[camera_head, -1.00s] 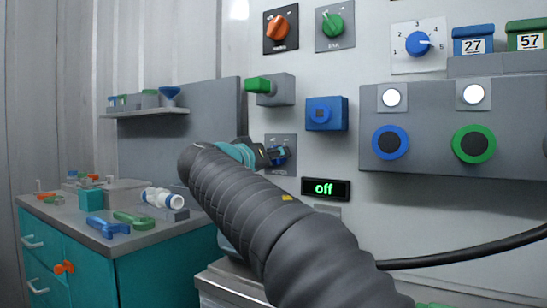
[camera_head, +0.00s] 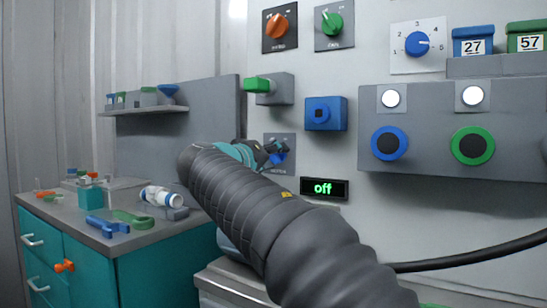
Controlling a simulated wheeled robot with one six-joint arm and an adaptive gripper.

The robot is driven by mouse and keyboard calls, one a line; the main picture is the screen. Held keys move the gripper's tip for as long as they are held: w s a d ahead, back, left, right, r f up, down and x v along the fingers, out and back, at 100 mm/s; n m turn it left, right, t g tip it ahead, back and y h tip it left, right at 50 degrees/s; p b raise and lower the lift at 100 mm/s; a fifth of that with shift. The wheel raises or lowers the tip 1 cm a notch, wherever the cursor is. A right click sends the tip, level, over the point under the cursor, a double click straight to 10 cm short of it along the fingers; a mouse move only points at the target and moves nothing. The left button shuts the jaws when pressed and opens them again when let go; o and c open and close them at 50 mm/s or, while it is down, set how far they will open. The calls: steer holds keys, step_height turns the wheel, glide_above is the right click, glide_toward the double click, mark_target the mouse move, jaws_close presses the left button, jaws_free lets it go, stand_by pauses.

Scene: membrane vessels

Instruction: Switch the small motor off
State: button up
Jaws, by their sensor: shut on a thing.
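A blue rotary switch (camera_head: 279,157) sits on a small grey plate (camera_head: 281,140) on the wall panel. The plate's lettering is too blurred to read. My gripper (camera_head: 276,152) is at this switch, shut on its knob, and its fingers cover much of it. My arm reaches in from the bottom right. A black display (camera_head: 324,188) just below and right of the switch reads "off" in green. The motor itself cannot be made out; my arm hides part of the space below.
Above are a green handle (camera_head: 259,85), a blue square button box (camera_head: 326,114), orange (camera_head: 283,31) and green (camera_head: 333,24) dials. A grey button box (camera_head: 430,163) juts out at right. A teal workbench (camera_head: 150,270) with tools stands at left.

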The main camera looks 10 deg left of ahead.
steer(key=o, duration=1.1)
steer(key=shift+o, duration=0.2)
steer(key=v, duration=1.2)
